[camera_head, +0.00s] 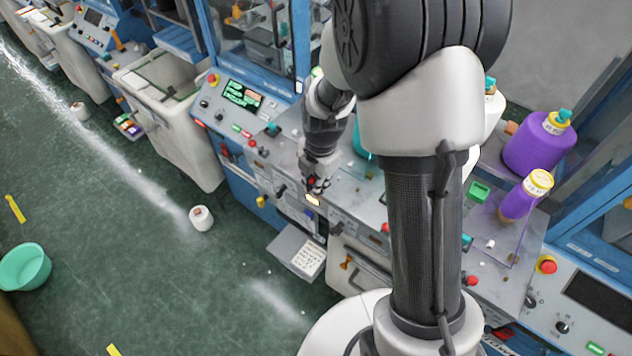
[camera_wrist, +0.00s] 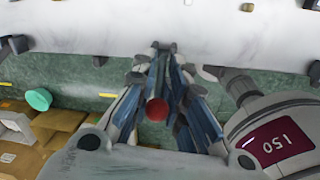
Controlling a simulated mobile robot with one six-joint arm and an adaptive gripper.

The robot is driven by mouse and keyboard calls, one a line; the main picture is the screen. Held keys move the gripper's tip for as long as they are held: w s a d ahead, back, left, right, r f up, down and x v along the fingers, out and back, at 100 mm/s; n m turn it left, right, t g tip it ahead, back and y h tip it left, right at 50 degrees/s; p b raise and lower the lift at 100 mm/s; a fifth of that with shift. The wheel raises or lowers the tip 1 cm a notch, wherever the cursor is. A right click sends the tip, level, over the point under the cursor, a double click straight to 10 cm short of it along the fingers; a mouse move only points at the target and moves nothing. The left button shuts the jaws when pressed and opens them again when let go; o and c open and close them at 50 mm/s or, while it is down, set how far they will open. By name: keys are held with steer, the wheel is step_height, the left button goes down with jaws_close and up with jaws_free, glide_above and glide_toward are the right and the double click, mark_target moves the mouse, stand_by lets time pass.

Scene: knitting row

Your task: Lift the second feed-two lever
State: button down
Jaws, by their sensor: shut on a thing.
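My gripper (camera_head: 318,187) is low at the front edge of the grey machine panel (camera_head: 345,200), beside a small lit yellow label. In the wrist view, its fingers (camera_wrist: 163,62) close in around a red ball knob (camera_wrist: 157,112), which I take to be the end of the lever. The gripper is shut on it. The lever's shaft is hidden by the fingers, and I cannot read which feed lever it is. A black lever (camera_head: 281,190) stands on the panel front to the left of the gripper.
A sloped printed plate (camera_head: 308,259) juts out below the gripper. Purple bottles (camera_head: 540,145) stand on the panel to the right. A white yarn cone (camera_head: 201,218) and a green basin (camera_head: 24,267) are on the floor. The green floor in front is mostly clear.

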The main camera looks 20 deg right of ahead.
stand_by(0.4)
steer(key=shift+w+d+g+y+b, duration=0.25)
steer(key=shift+d+g+y+b, duration=0.15)
steer(key=shift+y+b, duration=0.35)
steer(key=shift+r+g+y+b, duration=0.1)
steer(key=shift+g+y+b, duration=0.2)
steer(key=shift+y, duration=0.05)
steer(key=c, duration=1.7)
jaws_free()
steer(key=shift+v, duration=6.05)
